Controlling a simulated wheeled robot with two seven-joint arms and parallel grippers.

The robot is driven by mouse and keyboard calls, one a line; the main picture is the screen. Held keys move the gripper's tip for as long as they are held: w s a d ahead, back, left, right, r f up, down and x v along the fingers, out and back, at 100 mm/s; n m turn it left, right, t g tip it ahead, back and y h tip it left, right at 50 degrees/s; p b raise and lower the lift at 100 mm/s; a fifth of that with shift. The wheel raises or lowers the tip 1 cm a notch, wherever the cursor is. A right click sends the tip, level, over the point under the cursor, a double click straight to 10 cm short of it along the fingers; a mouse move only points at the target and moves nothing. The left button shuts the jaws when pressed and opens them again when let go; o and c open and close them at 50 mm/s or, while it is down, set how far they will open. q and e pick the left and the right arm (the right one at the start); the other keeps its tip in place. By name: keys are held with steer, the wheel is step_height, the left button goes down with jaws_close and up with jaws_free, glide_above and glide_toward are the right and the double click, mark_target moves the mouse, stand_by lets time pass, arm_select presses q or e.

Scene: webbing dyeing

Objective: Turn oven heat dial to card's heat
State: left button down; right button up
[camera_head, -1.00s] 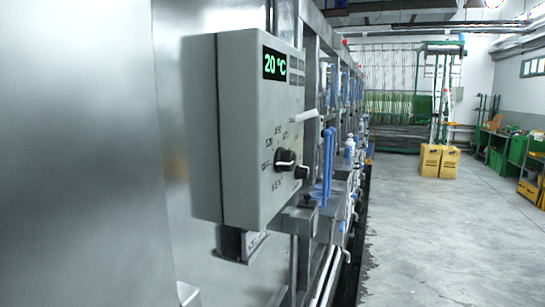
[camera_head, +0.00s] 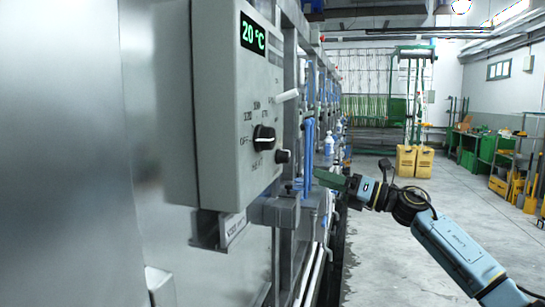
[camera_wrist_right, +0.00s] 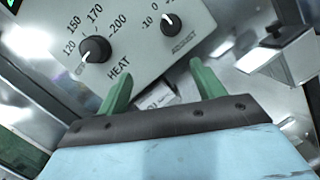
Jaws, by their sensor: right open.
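The heat dial (camera_head: 264,138) is a black knob on the front of a grey control box (camera_head: 215,110). In the right wrist view the heat dial (camera_wrist_right: 96,49) has marks 120, 150, 170 and 200, and its white pointer is toward OFF at the lower left. The green display (camera_head: 252,34) reads 20 °C. My right gripper (camera_head: 325,178) is to the right of and below the dial, apart from it. Its green fingers (camera_wrist_right: 160,68) are open and empty. A small white label (camera_head: 235,224) below the box has text too small to read. My left gripper is out of view.
A smaller black knob (camera_head: 283,156) sits right of the heat dial, marked -10 and 0 in the wrist view. A white lever (camera_head: 287,96) sticks out above. Blue tubes (camera_head: 309,150) stand beyond the box.

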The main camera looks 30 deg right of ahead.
mark_target(273, 138)
steer(key=s+a+r+n+g+b, duration=0.1)
steer(key=s+a+r+n+g, duration=0.15)
steer(key=s+r+n, duration=0.2)
steer(key=s+a+r+n+g, duration=0.1)
steer(key=s+a+r+n, duration=0.2)
steer(key=r+n, duration=0.25)
steer(key=shift+y, duration=0.5)
steer(key=p+x, duration=0.1)
steer(key=x, duration=0.2)
steer(key=p+x, duration=0.2)
steer(key=r+p+x, duration=0.1)
steer(key=x, duration=0.2)
steer(key=shift+w+a+r, duration=0.1)
steer(key=shift+w, duration=0.2)
steer(key=p+x, duration=0.1)
steer(key=x, duration=0.2)
steer(key=shift+w+a, duration=0.2)
steer(key=shift+w, duration=0.15)
steer(key=shift+w+a+f, duration=0.3)
steer(key=shift+w, duration=0.1)
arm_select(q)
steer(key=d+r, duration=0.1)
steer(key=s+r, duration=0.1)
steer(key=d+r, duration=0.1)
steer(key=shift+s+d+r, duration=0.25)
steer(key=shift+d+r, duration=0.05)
arm_select(e)
steer(key=c, duration=1)
